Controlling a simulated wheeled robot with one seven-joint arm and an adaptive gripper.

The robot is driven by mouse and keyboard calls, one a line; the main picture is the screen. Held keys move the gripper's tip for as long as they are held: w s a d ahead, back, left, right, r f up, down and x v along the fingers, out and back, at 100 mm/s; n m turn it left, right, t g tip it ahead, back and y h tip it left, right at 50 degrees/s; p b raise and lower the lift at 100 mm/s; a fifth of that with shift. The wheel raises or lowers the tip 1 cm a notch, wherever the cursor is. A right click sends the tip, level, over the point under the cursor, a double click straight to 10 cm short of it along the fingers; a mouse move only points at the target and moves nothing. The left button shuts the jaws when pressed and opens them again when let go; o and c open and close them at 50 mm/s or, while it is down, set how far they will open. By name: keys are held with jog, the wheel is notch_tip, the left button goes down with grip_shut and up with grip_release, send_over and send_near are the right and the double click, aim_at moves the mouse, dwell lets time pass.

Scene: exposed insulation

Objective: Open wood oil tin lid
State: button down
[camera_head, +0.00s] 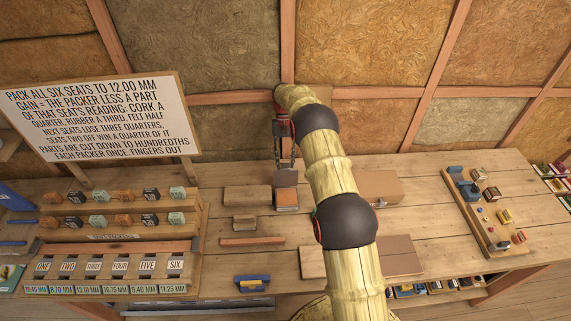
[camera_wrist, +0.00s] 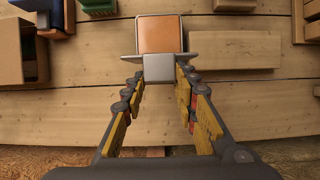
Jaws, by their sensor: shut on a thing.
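The wood oil tin is the small box with an orange face (camera_head: 287,199) and a grey part at its far side, on the bench left of my arm. In the wrist view its orange face (camera_wrist: 160,34) has a pale grey rim. A grey plate with a block, which looks like the lid (camera_wrist: 165,66), crosses the tin's near edge. My gripper (camera_head: 286,163) reaches down from above at the tin's far side. In the wrist view its fingertips (camera_wrist: 160,78) are on either side of the grey block and shut on it. I cannot tell how far the lid is raised.
Wooden blocks (camera_head: 247,198) lie left of the tin, and a larger brown box (camera_head: 379,187) lies right of it. A rack of small packers (camera_head: 115,220) stands at left under a sign (camera_head: 95,117). A tray of small parts (camera_head: 487,215) is at right.

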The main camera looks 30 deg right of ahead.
jog(key=shift+f, duration=0.35)
jog(key=c, duration=1.9)
grip_release()
jog(key=shift+o, duration=1.3)
jog(key=shift+w, duration=0.15)
jog(key=shift+o, duration=1.3)
jog(key=shift+r, duration=0.15)
notch_tip(320, 180, up, 10)
